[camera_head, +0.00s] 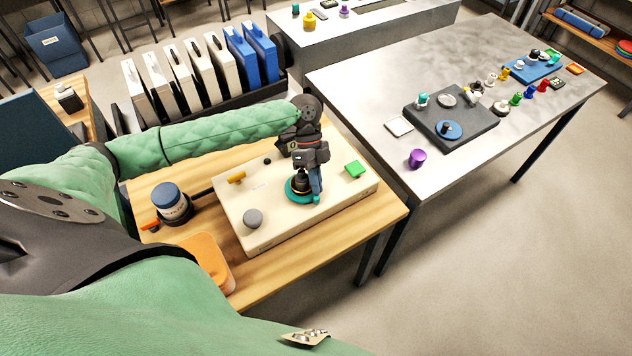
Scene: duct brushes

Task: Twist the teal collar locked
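The teal collar (292,196) is a ring around a dark round fitting on the cream panel box (262,222), which lies on the wooden table. My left gripper (309,190) reaches down over the collar from above, its fingers at the collar's right side. The gripper and wrist hide part of the collar and fitting. I cannot tell whether the fingers press on the collar or how wide they are apart. My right gripper is not clearly in view.
A blue-lidded jar (171,201) and an orange tray (209,258) stand left. A grey metal table (380,93) with several small parts stands right.

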